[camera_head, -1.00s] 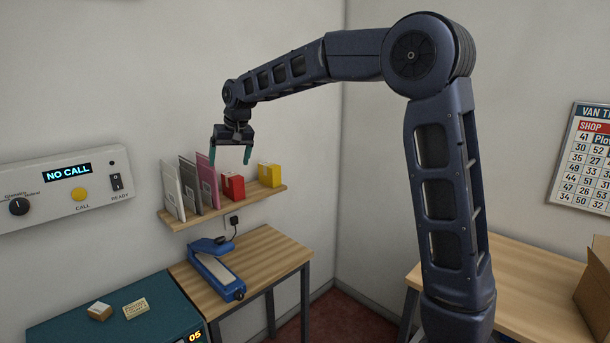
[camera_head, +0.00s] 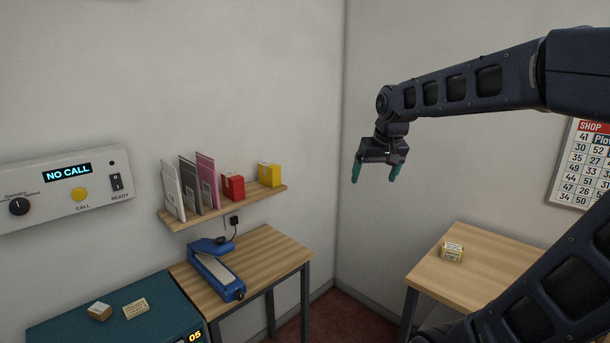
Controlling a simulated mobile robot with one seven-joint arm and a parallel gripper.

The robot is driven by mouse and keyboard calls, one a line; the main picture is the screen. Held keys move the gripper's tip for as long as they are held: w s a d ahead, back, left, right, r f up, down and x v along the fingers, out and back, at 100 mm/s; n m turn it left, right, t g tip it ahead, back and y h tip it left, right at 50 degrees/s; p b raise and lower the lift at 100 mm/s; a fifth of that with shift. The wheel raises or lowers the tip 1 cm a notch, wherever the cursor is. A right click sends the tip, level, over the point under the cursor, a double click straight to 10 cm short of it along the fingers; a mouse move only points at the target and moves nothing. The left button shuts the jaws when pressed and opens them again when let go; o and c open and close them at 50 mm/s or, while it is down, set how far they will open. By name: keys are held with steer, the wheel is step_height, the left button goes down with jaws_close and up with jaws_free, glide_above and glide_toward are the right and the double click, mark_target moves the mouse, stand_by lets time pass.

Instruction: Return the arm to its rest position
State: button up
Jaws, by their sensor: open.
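My gripper (camera_head: 379,178) hangs from my arm right of the picture's middle, its two teal fingers pointing down and spread apart. It is open, with nothing between the fingers. It is in the air in front of the back walls, to the left of and above the right wooden table (camera_head: 480,266). The arm reaches in from the right edge, and its lower part covers the lower right corner of the view.
A wall shelf (camera_head: 230,207) holds upright envelopes, a red box (camera_head: 232,187) and a yellow box (camera_head: 270,174). A blue device (camera_head: 217,270) lies on the left wooden table (camera_head: 272,257). A small yellowish parcel (camera_head: 452,252) sits on the right table. A control panel (camera_head: 66,190) reads NO CALL.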

steer(key=s+d+f+m, duration=0.1)
steer(key=s+d+f, duration=0.2)
steer(key=s, duration=0.3)
steer(key=s+d+f+h, duration=0.1)
steer(key=s+d+f, duration=0.3)
steer(key=s+d, duration=0.2)
steer(key=shift+d+m, duration=0.2)
steer(key=shift+m, duration=0.2)
steer(key=shift+c, duration=0.5)
stand_by(1.4)
